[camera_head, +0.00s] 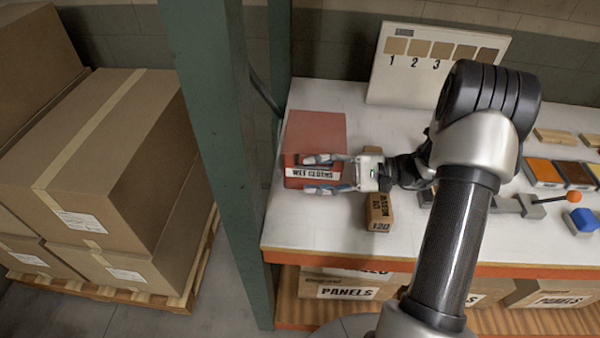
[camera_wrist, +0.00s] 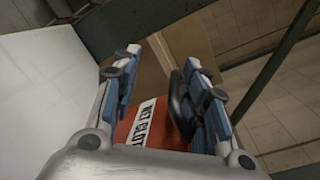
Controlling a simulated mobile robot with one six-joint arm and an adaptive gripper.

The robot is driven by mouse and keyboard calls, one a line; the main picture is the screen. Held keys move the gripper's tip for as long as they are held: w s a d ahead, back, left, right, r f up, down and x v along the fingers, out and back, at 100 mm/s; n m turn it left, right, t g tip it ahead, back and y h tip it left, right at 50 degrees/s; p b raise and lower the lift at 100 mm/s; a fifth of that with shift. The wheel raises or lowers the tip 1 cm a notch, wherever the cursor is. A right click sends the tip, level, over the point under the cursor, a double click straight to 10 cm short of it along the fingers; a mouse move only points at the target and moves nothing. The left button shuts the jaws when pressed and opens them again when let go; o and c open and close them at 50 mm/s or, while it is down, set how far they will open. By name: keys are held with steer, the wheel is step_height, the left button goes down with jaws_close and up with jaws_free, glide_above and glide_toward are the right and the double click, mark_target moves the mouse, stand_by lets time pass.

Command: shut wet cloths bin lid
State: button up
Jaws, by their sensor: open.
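The red wet cloths bin (camera_head: 297,183) stands on the white bench top near its left end, its white "WET CLOTHS" label facing the front. A lighter red flat panel, its lid (camera_head: 316,130), shows above and behind the label; I cannot tell if it lies fully shut. My gripper (camera_head: 306,174) is open and reaches in from the right at the bin's front, one finger above the label and one below it. In the wrist view the bin (camera_wrist: 152,125) and part of its label show between the open fingers (camera_wrist: 160,62). Contact cannot be told.
A brown sanding block (camera_head: 380,212) marked 120 sits just below my gripper. A green post (camera_head: 225,150) rises left of the bench. A numbered swatch board (camera_head: 432,75) stands behind. Colored sample blocks (camera_head: 543,172) lie at right. Stacked cartons (camera_head: 110,160) fill the left.

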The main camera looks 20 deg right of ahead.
steer(key=s+d+r+m+t, duration=0.1)
steer(key=s+d+t, duration=0.1)
steer(key=d, duration=0.6)
steer(key=shift+s, duration=0.4)
steer(key=w+a+n+g, duration=0.2)
steer(key=a+g, duration=0.1)
steer(key=a, duration=0.4)
steer(key=shift+m, duration=0.3)
steer(key=v, duration=0.4)
steer(key=f+v, duration=0.1)
steer(key=v, duration=0.3)
steer(key=s+f+v, duration=0.1)
steer(key=v, duration=0.4)
steer(key=shift+s+d+r+t, duration=0.1)
steer(key=shift+s+d, duration=0.2)
steer(key=shift+d, duration=0.25)
steer(key=shift+s+d+f+t, duration=0.1)
steer(key=shift+s+d, duration=0.2)
steer(key=shift+d, duration=0.25)
steer(key=shift+s+d+r+t, duration=0.1)
steer(key=shift+s+d, duration=0.2)
steer(key=shift+d, duration=0.2)
steer(key=shift+s+v, duration=0.2)
steer(key=shift+v, duration=0.95)
steer(key=shift+s+v, duration=0.25)
steer(key=shift+v, duration=0.9)
steer(key=shift+a, duration=0.15)
